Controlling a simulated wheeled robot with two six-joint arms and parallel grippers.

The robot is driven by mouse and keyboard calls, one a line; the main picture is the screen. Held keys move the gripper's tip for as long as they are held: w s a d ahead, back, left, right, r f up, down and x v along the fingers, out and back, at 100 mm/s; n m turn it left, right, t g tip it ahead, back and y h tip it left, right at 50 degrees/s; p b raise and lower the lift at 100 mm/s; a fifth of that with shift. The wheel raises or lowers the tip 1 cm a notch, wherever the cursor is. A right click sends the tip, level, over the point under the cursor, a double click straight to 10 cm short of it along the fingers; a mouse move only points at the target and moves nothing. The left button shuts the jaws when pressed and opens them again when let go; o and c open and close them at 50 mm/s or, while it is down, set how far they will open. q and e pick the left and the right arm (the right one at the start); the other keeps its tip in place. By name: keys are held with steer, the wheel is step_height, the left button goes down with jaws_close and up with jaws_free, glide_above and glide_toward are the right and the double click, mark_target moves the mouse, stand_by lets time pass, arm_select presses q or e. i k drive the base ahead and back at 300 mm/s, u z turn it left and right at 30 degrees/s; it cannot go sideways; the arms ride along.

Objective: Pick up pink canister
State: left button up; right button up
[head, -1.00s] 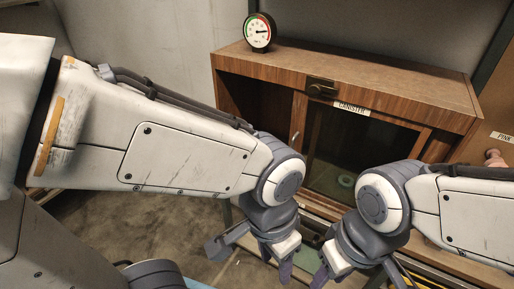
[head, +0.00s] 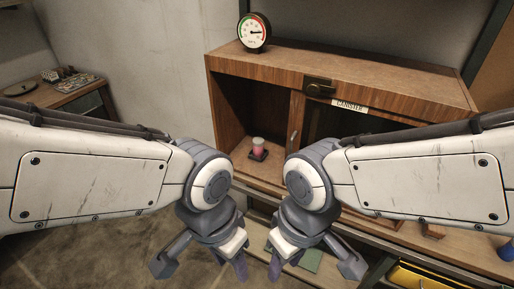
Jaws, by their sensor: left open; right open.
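The pink canister (head: 258,147) stands upright on a small dark base inside the left open compartment of the wooden cabinet (head: 345,73). It has a pale top and pink lower part. My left gripper (head: 203,262) is open, pointing down in front of the cabinet, below and left of the canister in the head view. My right gripper (head: 313,262) is open beside it, below and right of the canister. Both are apart from the canister, and no object shows between their fingers.
A round gauge (head: 254,32) stands on the cabinet top. A label reading CANISTER (head: 350,106) sits on the cabinet front, above a dark glass panel. A bench with small items (head: 68,85) is at far left. A yellow object (head: 415,276) is at lower right.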

mark_target(258, 142)
steer(key=k, duration=0.6)
steer(key=u, duration=0.65)
steer(key=i, duration=1.3)
steer(key=u, duration=0.1)
